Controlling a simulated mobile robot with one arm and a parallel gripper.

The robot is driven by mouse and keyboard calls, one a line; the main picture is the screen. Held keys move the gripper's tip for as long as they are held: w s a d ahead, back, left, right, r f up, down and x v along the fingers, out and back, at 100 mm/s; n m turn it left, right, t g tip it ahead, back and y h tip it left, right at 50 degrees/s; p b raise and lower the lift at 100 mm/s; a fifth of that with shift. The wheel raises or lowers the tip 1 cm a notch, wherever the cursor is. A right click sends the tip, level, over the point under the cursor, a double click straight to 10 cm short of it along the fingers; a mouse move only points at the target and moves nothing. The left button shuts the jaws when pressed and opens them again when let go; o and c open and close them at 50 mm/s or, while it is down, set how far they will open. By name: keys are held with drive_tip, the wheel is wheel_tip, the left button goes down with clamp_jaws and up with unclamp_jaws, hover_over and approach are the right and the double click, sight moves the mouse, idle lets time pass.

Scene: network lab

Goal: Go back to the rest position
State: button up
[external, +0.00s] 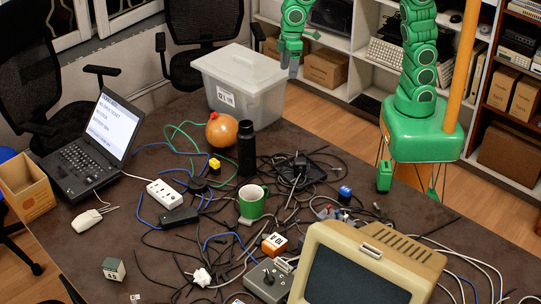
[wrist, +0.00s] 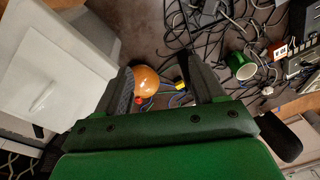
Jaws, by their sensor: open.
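My gripper (external: 289,65) hangs above the back of the table, beside and above the translucent lidded bin (external: 240,88). In the wrist view my gripper (wrist: 160,88) has its two dark fingers spread apart, with nothing held between them. An orange round object (wrist: 147,80) shows below, between the fingers in that picture. It also stands on the table in the external view (external: 222,130), apart from my gripper. My green arm rises at the upper right of the external view and arches over to the gripper.
The table holds a black bottle (external: 246,150), a green mug (external: 252,203), a laptop (external: 92,140), a beige monitor (external: 360,270), a power strip (external: 164,194) and many tangled cables. Shelves (external: 345,45) stand behind it. The bin (wrist: 55,75) lies left in the wrist view.

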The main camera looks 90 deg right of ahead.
drive_tip(key=s+d+m+g, duration=0.1)
drive_tip(key=s+d, duration=0.3)
drive_tip(key=s, duration=1.2)
drive_tip(key=s+d+m+g+h, duration=0.1)
drive_tip(key=s+d, duration=0.3)
drive_tip(key=s, duration=1.2)
drive_tip(key=shift+s+d+m+g, duration=0.3)
drive_tip(key=shift+s+m, duration=0.1)
drive_tip(key=shift+m, duration=0.5)
drive_tip(key=shift+r, duration=0.1)
